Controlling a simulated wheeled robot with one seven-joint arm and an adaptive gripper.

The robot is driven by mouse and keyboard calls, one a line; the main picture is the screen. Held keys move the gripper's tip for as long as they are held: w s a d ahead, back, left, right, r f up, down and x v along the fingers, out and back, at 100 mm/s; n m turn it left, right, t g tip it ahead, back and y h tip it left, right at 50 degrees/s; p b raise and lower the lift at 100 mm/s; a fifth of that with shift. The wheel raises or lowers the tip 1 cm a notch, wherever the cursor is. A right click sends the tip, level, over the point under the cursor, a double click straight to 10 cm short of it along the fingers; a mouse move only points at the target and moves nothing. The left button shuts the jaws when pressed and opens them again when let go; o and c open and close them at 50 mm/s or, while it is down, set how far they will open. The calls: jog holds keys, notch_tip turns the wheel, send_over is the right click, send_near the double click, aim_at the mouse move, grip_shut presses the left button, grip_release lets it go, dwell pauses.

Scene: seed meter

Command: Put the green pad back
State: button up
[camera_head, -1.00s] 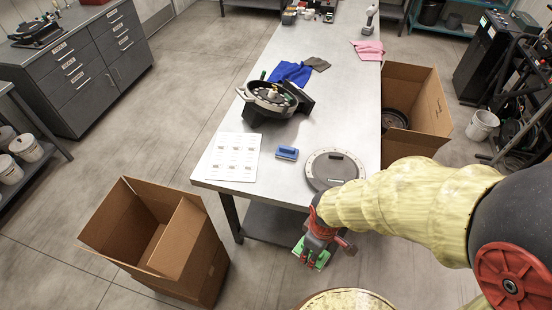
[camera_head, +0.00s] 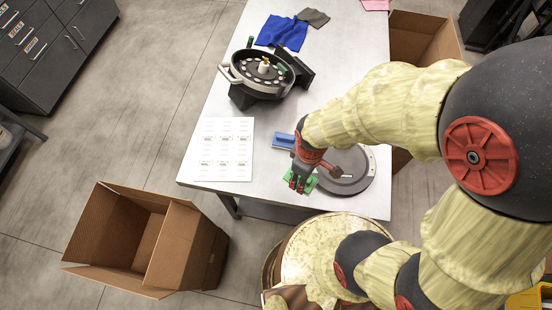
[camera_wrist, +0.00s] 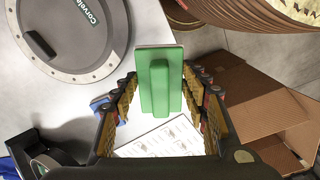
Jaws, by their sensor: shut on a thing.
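The green pad (camera_wrist: 149,95) is a flat green block with a raised grip. My gripper (camera_wrist: 161,78) is shut on it, with a finger row on each side. In the head view, my gripper (camera_head: 303,178) is at the table's front edge, just left of the grey disc, and green edges of the pad (camera_head: 311,184) show around the fingers. A blue pad (camera_head: 282,141) lies on the table behind my gripper, partly hidden by my arm. It also shows in the wrist view (camera_wrist: 98,103), left of the green pad.
A grey round disc (camera_head: 357,183) lies on the table (camera_head: 203,113) at right. A printed white sheet (camera_head: 225,150) lies at left. The black seed meter (camera_head: 240,95) and a blue cloth (camera_head: 285,32) are farther back. Open cardboard boxes stand left (camera_head: 195,245) and right (camera_head: 425,35).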

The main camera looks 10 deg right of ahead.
jog(key=w+a+f, duration=0.4)
jog(key=w, duration=0.3)
jog(key=b, duration=0.1)
send_over(278, 168)
jog(key=f, duration=0.5)
jog(key=shift+s+d, duration=0.1)
jog(key=shift+s, duration=0.1)
jog(key=shift+w+f, duration=0.2)
jog(key=shift+f, duration=0.1)
notch_tip(278, 168, down, 3)
jog(key=o, duration=1.4)
